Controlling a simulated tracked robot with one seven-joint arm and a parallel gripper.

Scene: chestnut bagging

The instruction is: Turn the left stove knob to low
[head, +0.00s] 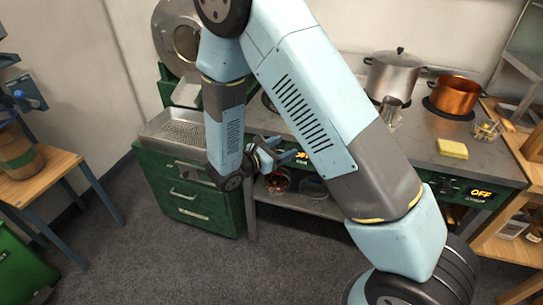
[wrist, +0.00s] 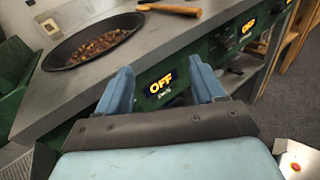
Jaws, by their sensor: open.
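The stove's green front panel shows in the wrist view with a lit left display (wrist: 160,84) reading OFF. The left knob is not clearly visible; my left finger covers the panel just left of that display. My gripper (wrist: 165,85) is open, its two pale blue fingers on either side of the display, pointing at the panel. Nothing shows between the fingers but the display and panel; whether they touch anything I cannot tell. In the head view my gripper (head: 287,152) is low in front of the stove's left part, largely hidden by my arm.
A pan of chestnuts (wrist: 72,60) and a wooden-handled tool (wrist: 170,9) lie on the stove top. Another OFF display (wrist: 250,24) is farther right. A steel pot (head: 394,76), a copper pot (head: 455,94) and a yellow sponge (head: 452,148) stand on the counter.

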